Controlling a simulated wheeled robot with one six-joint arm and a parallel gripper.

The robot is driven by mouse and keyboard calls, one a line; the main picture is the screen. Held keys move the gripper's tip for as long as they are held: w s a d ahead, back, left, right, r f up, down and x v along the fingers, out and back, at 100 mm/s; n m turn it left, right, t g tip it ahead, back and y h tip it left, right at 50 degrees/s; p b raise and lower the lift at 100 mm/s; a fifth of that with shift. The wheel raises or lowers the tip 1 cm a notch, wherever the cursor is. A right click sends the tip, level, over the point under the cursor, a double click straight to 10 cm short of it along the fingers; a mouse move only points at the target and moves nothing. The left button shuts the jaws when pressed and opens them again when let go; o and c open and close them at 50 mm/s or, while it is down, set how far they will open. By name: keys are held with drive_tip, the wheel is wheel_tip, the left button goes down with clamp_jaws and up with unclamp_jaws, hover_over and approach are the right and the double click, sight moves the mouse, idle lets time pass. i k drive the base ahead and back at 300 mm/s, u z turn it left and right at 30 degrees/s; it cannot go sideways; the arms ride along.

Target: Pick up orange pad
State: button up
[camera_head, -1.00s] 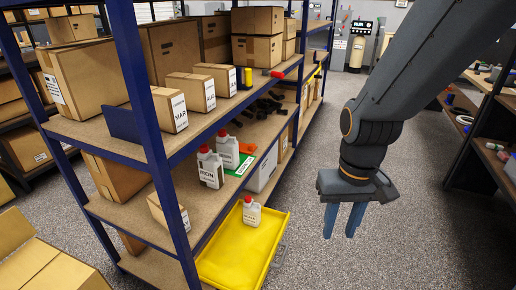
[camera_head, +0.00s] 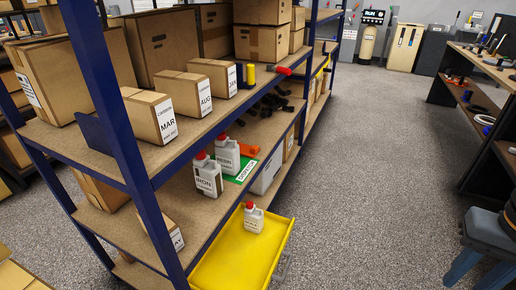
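An orange item (camera_head: 249,149), which could be the orange pad, lies on the middle shelf of the blue rack. It is behind the white bottles and at the back edge of a green sheet (camera_head: 243,172). A bottle hides part of it, and its exact shape is too small to tell. My gripper (camera_head: 478,270) is at the lower right corner, partly cut off by the picture edge. Its two blue fingers are apart with nothing visible between them. It is far to the right of the rack, over the floor.
Two red-capped bottles (camera_head: 208,176) stand before the orange item. A yellow tray (camera_head: 233,262) with a small bottle (camera_head: 254,218) sticks out below. Cartons (camera_head: 150,115) fill the upper shelf. A blue post (camera_head: 135,165) stands at front left. The aisle floor (camera_head: 370,165) is clear.

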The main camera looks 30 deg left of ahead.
sight(249, 150)
drive_tip(key=i, duration=3.4)
drive_tip(key=u, duration=4)
drive_tip(key=i, duration=0.5)
drive_tip(key=u, duration=0.05)
